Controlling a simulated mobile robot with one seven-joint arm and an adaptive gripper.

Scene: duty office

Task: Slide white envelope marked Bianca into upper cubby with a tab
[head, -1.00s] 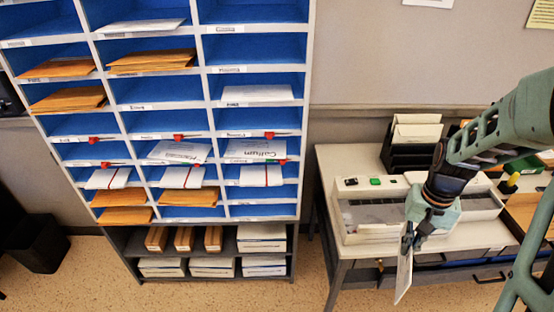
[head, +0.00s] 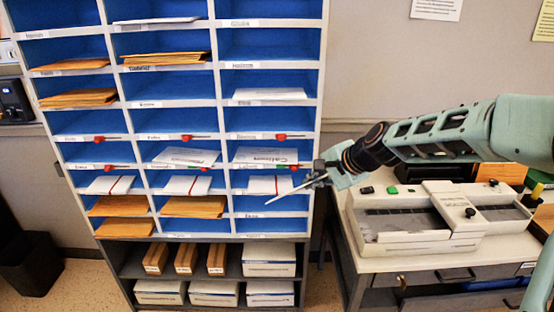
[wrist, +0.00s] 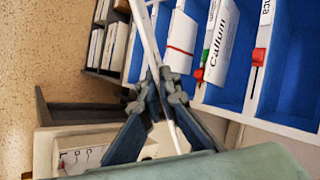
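My gripper (head: 318,176) is shut on a thin white envelope (head: 286,195), seen nearly edge-on at the lower right of the shelf unit. In the wrist view my fingers (wrist: 160,85) pinch the envelope (wrist: 149,40); its name cannot be read. The right column's blue cubby (head: 262,119) looks empty and has a red tab (head: 280,137) on its lower lip. In the wrist view this red tab (wrist: 258,57) sits beside a label ending in "ca". The cubby below holds a white envelope marked Callum (wrist: 217,40) and has its own tab.
The cubby below Callum's holds a white bundle with a red band (head: 269,185). Other cubbies hold orange envelopes (head: 78,97) or white mail. White boxes (head: 268,259) fill the bottom shelf. A desk with a franking-type machine (head: 420,222) stands right, below my arm.

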